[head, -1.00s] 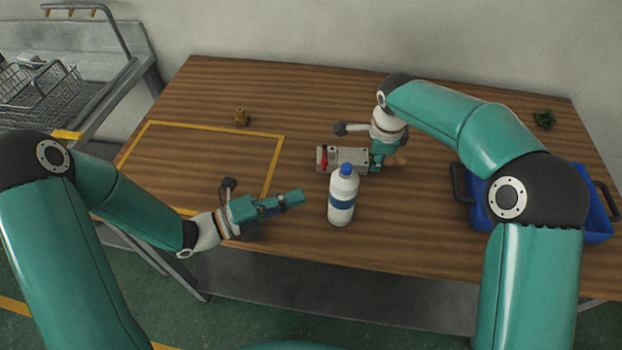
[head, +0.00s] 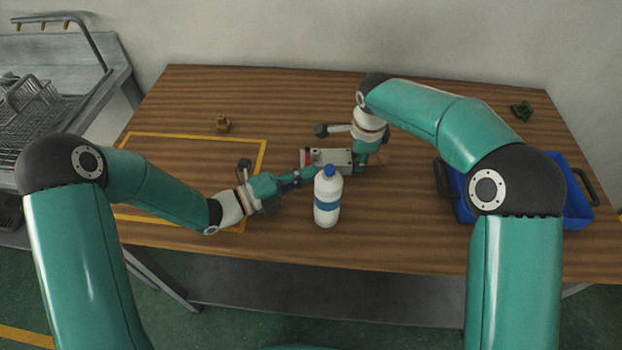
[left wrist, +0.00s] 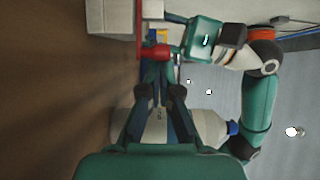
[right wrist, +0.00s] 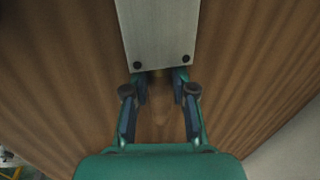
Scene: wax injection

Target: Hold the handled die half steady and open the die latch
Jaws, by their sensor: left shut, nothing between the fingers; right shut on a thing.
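The grey metal die (head: 335,156) lies on the table near its middle, with a red latch (head: 306,156) at its left end. The latch also shows in the left wrist view (left wrist: 155,52), right at my left fingertips. My left gripper (head: 309,174) is shut and empty, its tips close to or touching the latch; I cannot tell which. My right gripper (head: 359,166) is shut on the tan handle (right wrist: 160,102) at the die's right end. In the right wrist view the die's plain end (right wrist: 160,40) lies just beyond the fingers.
A white bottle (head: 326,207) with a blue cap stands upright just in front of the die, close to my left fingers. A blue crate (head: 578,215) stands at the right. A small brass piece (head: 222,124) and a green piece (head: 521,110) lie farther back. The yellow-outlined area is mostly clear.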

